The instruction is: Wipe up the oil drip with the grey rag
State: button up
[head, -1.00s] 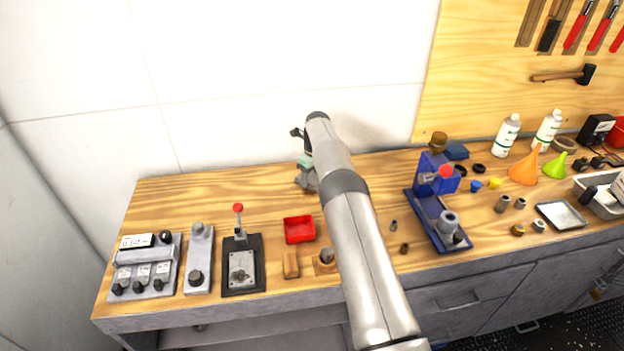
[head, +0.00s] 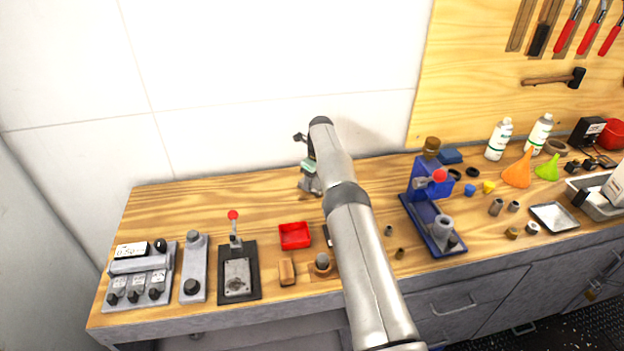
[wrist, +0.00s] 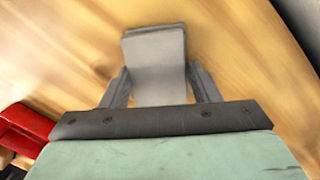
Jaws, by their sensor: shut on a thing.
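My gripper (wrist: 157,80) is shut on a grey, block-like folded piece, which I take to be the grey rag (wrist: 155,50). In the wrist view the rag sticks out past both fingers over bare wood. In the head view my gripper (head: 310,186) is low over the back of the bench, behind the red tray, partly covered by my arm. I cannot tell whether the rag touches the wood. I cannot make out the oil drip in either view; my arm hides part of the bench.
The red tray (head: 295,236) is in front of my gripper. A lever device (head: 238,270) and a control box (head: 140,275) stand to the left. A blue press (head: 432,210) stands right of my arm. The wall rises close behind; bare wood lies to the back left.

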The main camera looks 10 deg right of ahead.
aim_at(316, 188)
jog(key=shift+s+f+b, duration=0.15)
jog(key=shift+s+b, duration=0.9)
jog(key=shift+s, duration=2.6)
jog(key=shift+w+r+p, duration=0.2)
jog(key=shift+w+p, duration=0.3)
jog(key=shift+w, duration=1.4)
jog(key=shift+w+f+p, duration=0.15)
jog(key=shift+w+p, duration=0.35)
jog(key=shift+w, duration=1.35)
notch_tip(316, 188, up, 6)
jog(key=p, duration=0.5)
